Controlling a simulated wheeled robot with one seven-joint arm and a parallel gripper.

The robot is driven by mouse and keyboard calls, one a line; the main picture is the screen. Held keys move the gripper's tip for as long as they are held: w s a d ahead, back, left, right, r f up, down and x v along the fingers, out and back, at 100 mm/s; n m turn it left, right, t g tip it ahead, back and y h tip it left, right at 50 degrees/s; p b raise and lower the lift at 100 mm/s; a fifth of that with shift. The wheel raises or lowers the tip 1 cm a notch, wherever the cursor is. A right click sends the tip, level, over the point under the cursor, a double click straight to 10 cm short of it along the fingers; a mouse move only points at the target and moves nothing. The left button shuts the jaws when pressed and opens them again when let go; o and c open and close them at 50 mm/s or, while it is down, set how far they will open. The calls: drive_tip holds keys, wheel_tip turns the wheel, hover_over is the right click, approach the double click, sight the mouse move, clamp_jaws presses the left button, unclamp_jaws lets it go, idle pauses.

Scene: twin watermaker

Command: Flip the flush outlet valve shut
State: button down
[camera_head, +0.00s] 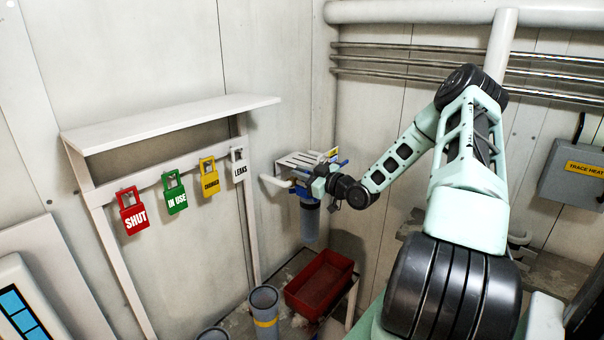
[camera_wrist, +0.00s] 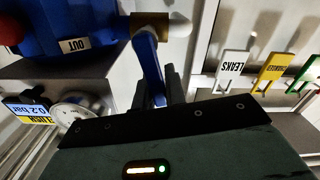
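A blue lever (camera_wrist: 150,68) hangs from a brass-coloured fitting (camera_wrist: 150,27) on a white pipe (camera_wrist: 180,26) in the wrist view. I take it for the flush outlet valve's handle. The two dark fingers of my gripper (camera_wrist: 157,92) stand close on either side of the lever's lower end. Whether they press on it is not clear. In the head view my gripper (camera_head: 322,186) is at the filter unit, where the arm hides most of the valve. A blue filter housing (camera_wrist: 95,25) with an OUT label is beside the fitting.
Hanging tags such as LEAKS (camera_head: 238,166) and SHUT (camera_head: 134,213) line the wall rack. A red bin (camera_head: 320,284) and grey cylinder (camera_head: 265,305) stand below.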

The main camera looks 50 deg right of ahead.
drive_tip(key=shift+d+m+b, duration=0.2)
drive_tip(key=shift+d+m, duration=0.15)
drive_tip(key=shift+m, duration=0.45)
drive_tip(key=shift+d+m+b, duration=0.2)
drive_tip(key=shift+d+m, duration=0.1)
drive_tip(key=shift+m, duration=0.5)
drive_tip(key=c, duration=1.4)
unclamp_jaws()
drive_tip(key=shift+r, duration=0.1)
drive_tip(key=shift+c, duration=0.2)
